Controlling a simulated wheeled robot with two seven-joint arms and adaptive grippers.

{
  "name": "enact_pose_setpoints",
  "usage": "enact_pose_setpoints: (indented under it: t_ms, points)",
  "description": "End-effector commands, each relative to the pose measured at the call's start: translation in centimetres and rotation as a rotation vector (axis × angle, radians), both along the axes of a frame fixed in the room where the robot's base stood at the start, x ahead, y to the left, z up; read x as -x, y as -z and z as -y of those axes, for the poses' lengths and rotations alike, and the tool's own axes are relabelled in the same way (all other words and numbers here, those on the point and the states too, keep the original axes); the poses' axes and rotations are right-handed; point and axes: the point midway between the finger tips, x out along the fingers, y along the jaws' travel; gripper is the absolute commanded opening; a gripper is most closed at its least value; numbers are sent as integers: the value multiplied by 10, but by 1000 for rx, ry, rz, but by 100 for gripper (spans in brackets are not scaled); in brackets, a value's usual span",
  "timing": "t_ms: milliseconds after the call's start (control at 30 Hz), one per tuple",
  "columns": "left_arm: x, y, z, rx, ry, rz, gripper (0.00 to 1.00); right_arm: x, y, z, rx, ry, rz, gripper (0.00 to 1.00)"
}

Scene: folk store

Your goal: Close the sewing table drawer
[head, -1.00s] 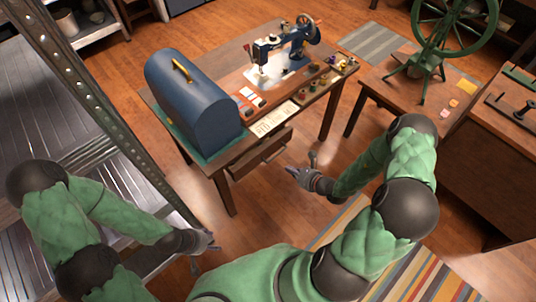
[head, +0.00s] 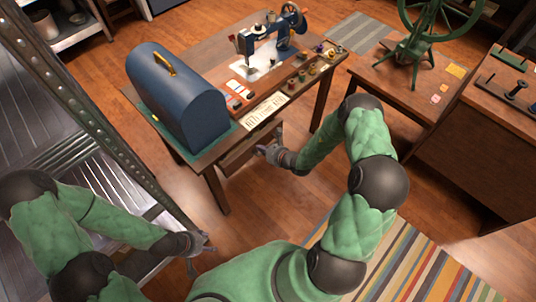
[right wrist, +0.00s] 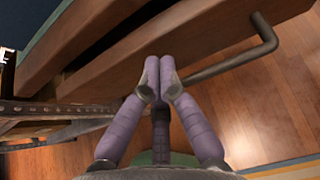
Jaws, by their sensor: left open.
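The wooden sewing table (head: 211,163) stands at the upper middle of the head view, with a blue sewing machine (head: 268,40) on top. Its drawer (head: 238,158) is under the front edge and sits partly out. The drawer front (right wrist: 130,62) and its dark bar handle (right wrist: 235,60) fill much of the right wrist view. Contact is unclear. My left gripper (head: 202,250) is open and empty, low left.
A blue domed case (head: 180,95) stands on the table's left side. A metal shelf (head: 85,120) is at the left. A wooden bench (head: 400,95) with a green wheel stands at the right. A striped rug (head: 430,270) lies in front.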

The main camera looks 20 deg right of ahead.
Motion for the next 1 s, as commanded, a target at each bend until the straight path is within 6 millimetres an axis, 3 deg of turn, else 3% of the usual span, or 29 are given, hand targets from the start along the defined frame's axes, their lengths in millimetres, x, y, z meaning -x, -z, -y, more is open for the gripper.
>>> enact_pose_setpoints:
  t_ms: [467, 800, 1000]
  points:
    - [0, 2, 0, 0, 0, 0, 59, -6, 0, -2, -1, 1, 0, 0]
    - [0, 9, 0, 0, 0, 0, 59, -47, 0, -18, 0, -2, 2, 0]
    - [0, 8, 0, 0, 0, 0, 59, -48, 0, -18, -1, 1, 0, 0]
